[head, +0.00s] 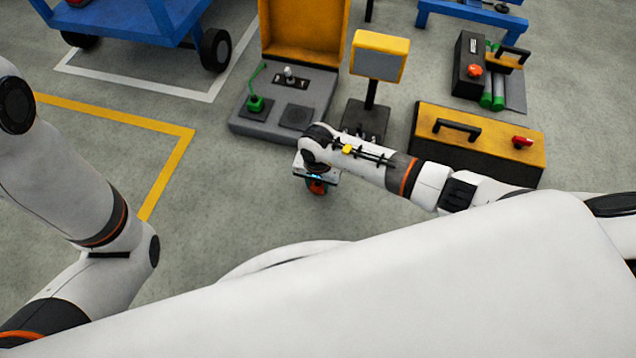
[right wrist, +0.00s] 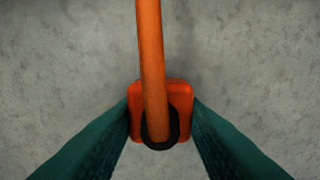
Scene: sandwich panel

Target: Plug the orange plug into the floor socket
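The orange plug (right wrist: 176,112) sits between the two teal fingers of my right gripper (right wrist: 160,118) in the right wrist view. Both fingers press against its sides, and an orange cable (right wrist: 151,50) with a black collar runs up from it. In the head view my right gripper (head: 317,186) points down over bare floor, with a bit of orange showing at its tip. A grey floor unit (head: 245,124) with a raised yellow lid lies beyond it. It carries a green plug-like part (head: 256,104) and a dark square (head: 297,116). I cannot tell which part is the socket. My left gripper is out of view.
A yellow-headed post (head: 380,55) stands behind my right forearm. A yellow case (head: 490,135) with a black handle lies to the right. A blue cart (head: 140,22) stands at the back left. The floor left of my right gripper is clear.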

